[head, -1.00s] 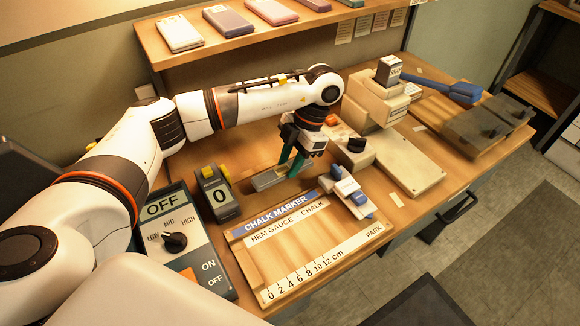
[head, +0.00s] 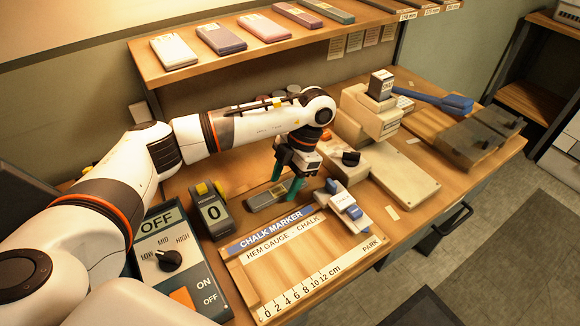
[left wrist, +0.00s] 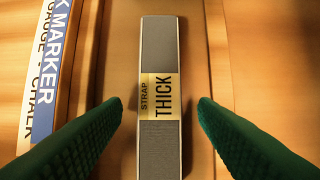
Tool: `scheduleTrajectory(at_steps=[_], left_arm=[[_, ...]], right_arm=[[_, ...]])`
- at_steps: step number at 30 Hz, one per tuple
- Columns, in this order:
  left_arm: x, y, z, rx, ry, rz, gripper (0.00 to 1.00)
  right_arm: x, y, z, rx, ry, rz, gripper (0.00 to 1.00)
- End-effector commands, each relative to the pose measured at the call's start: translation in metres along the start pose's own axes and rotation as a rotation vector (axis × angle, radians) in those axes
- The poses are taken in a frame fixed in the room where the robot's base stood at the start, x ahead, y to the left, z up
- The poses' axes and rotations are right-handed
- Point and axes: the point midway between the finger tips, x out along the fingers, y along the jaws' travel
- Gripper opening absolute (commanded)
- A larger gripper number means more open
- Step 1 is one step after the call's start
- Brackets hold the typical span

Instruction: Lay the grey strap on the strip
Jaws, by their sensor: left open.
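The grey strap (head: 268,195) lies on the wooden bench just behind the chalk marker board. In the left wrist view the strap (left wrist: 158,50) runs upright through the middle, with a label reading STRAP THICK. My left gripper (head: 287,180) is open above its right end, pointing down. In the left wrist view the green fingers (left wrist: 160,108) stand one on each side of the strap, apart from it. A white scale strip (head: 322,281) marked 0 to 12 cm and PARK runs along the board's front edge; I cannot tell if it is the task's strip. My right gripper is out of view.
The chalk marker board (head: 300,258) has a blue-and-white slider (head: 346,200) at its back right. A beige machine (head: 372,115) stands right. A shelf (head: 240,45) overhangs the back.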

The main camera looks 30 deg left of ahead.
Motion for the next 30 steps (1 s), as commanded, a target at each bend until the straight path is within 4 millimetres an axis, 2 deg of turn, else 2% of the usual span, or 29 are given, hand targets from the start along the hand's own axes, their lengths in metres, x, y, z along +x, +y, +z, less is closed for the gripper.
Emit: scheduleTrajectory(at_steps=[15, 21, 30], left_arm=[[-0.1, -0.001, 0.0, -0.002, 0.004, -0.003, 0.54], [-0.116, 0.0, 0.0, -0.001, 0.002, -0.001, 0.54], [-0.117, 0.0, 0.0, 0.0, 0.0, 0.0, 0.54]], right_arm=[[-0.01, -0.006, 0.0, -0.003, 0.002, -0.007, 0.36], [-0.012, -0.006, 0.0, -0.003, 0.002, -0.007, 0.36], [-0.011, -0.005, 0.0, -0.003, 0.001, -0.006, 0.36]])
